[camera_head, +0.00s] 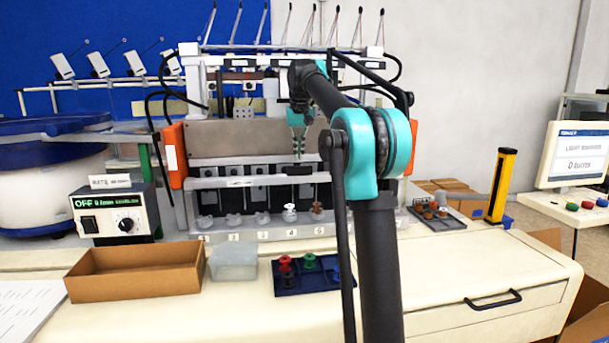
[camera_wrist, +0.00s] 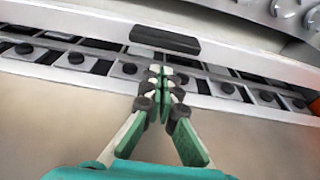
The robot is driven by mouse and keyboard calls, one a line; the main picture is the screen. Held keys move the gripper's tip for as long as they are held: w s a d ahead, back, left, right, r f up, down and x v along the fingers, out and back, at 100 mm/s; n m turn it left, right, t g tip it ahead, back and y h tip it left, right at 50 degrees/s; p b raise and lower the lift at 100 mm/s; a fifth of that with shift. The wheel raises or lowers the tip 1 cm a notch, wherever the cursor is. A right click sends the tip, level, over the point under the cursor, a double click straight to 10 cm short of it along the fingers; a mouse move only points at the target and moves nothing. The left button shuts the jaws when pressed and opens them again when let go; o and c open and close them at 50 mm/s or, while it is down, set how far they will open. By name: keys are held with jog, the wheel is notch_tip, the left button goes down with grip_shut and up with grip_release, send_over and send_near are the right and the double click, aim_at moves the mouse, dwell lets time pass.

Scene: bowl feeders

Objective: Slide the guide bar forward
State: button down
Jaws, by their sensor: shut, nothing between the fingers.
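A long pale guide bar (camera_wrist: 235,56) runs across the wrist view, with a dark oblong handle (camera_wrist: 165,40) on it. The bar appears to be the white rail (camera_head: 215,183) across the front of the machine in the head view; my arm hides part of its right side. My gripper (camera_head: 298,156) points down in front of the machine's middle. Its green fingers (camera_wrist: 163,75) are closed together with nothing between them. In the wrist view the fingertips lie just short of the handle. I cannot tell whether they touch the bar.
Below the rail is a row of numbered slots, with a white spool (camera_head: 290,213) and a brown spool (camera_head: 317,210). On the counter stand a cardboard tray (camera_head: 135,285), a clear bin (camera_head: 233,262) and a dark spool tray (camera_head: 290,284). A yellow post (camera_head: 501,185) stands right.

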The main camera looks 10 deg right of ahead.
aim_at(299, 167)
dwell(0.5)
jog(key=shift+s+f, duration=0.1)
jog(key=shift+f, duration=2.55)
jog(key=shift+s, duration=0.15)
jog(key=s, duration=0.8)
jog(key=shift+s, duration=0.15)
